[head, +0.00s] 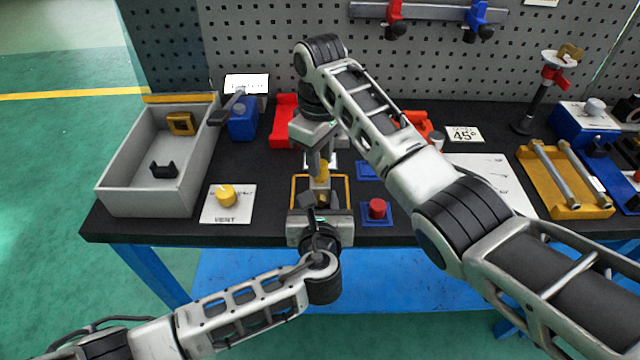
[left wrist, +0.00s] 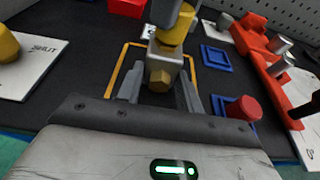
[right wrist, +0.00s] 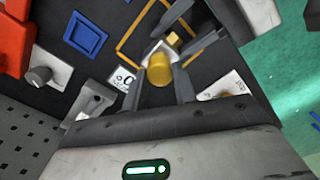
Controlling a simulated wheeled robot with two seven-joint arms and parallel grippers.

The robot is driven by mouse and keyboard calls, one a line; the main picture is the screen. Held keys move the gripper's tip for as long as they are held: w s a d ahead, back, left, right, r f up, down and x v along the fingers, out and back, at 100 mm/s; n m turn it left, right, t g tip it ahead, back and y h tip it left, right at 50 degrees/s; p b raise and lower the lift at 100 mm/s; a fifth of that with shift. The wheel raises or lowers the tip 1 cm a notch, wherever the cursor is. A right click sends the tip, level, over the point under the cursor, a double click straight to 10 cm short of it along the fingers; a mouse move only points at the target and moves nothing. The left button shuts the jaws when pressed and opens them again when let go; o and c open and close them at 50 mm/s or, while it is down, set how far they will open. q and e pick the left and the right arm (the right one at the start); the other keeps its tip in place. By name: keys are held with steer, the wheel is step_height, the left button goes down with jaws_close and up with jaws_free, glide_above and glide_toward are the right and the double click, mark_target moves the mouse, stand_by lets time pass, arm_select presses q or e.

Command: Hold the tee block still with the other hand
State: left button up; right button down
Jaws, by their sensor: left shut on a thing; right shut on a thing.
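The tee block (left wrist: 168,62) is a small grey block with a brass hex fitting (left wrist: 160,80) facing my left wrist camera. It stands inside a yellow square outline on the dark bench. My left gripper (head: 319,207) comes in from the front, low, and is shut on the tee block, one finger on each side. My right gripper (head: 320,163) comes from above and is shut on the yellow cylindrical fitting (right wrist: 159,70) at the block's top. That fitting also shows in the left wrist view (left wrist: 176,34). The fingers partly hide the block in the head view.
A grey bin (head: 150,200) stands at the left, beside a card with a yellow knob (head: 226,194). A red knob (head: 377,208) on a blue base sits close right of the grippers. Yellow and blue racks (head: 565,200) stand at far right. The pegboard closes off the back.

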steer(key=n, duration=0.3)
steer(key=shift+r+n, duration=0.1)
steer(key=shift+n, duration=0.3)
steer(key=shift+r, duration=2)
arm_select(q)
steer(key=o, duration=1.2)
steer(key=shift+s, duration=0.1)
steer(key=v, duration=1.2)
arm_select(e)
steer(key=shift+s, duration=0.1)
